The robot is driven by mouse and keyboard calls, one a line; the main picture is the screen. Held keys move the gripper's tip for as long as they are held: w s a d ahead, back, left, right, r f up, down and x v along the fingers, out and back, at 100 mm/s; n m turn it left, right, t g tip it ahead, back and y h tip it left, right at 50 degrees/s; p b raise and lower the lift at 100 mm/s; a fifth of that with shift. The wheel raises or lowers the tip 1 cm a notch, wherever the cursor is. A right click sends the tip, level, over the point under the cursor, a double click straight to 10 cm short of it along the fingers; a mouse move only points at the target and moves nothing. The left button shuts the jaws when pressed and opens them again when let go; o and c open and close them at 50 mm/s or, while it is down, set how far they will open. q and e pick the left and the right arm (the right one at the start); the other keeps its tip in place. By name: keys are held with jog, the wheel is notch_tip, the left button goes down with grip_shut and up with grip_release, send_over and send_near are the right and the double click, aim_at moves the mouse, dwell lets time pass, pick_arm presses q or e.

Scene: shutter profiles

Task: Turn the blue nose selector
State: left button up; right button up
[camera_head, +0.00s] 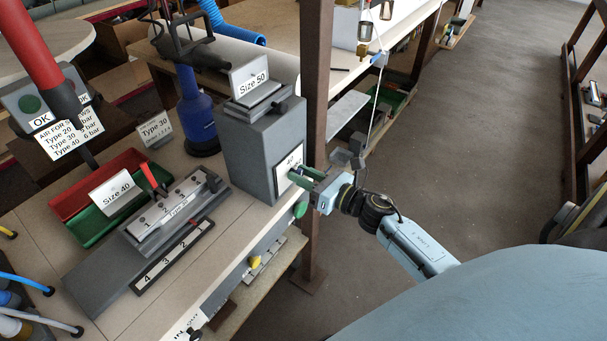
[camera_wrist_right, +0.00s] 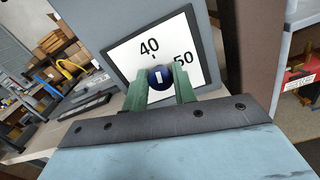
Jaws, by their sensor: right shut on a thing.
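The blue nose selector (camera_wrist_right: 159,77) is a round dark blue knob with a white mark, set on a white plate (camera_wrist_right: 190,46) reading 40 and 50. The plate also shows on the side of the grey box (camera_head: 262,150) in the head view. My right gripper (camera_wrist_right: 160,90) has its green fingers on both sides of the knob and is shut on it. In the head view my right gripper (camera_head: 303,175) reaches the plate from the right and hides the knob. The white mark is near upright, roughly below the 40. My left gripper is not in view.
A grey fixture (camera_head: 165,225), a red and green bin (camera_head: 90,200) and a blue bottle (camera_head: 197,115) share the bench. Open floor (camera_head: 460,150) lies to the right.

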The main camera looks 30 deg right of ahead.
jog(key=shift+m, duration=0.9)
jog(key=shift+m+p, duration=0.35)
jog(key=shift+m, duration=0.55)
jog(key=m+p, duration=0.1)
jog(key=m, duration=0.4)
jog(key=shift+d, duration=0.1)
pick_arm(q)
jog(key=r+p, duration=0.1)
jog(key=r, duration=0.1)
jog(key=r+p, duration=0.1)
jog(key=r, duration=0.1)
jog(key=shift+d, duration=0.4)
pick_arm(e)
jog(key=m, duration=0.6)
jog(key=shift+f+m, duration=0.15)
jog(key=shift+m, duration=0.25)
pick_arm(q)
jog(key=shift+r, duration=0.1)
pick_arm(e)
jog(key=o, duration=1)
jog(key=shift+c, duration=0.2)
jog(key=v, duration=1.3)
jog(key=shift+s, duration=0.15)
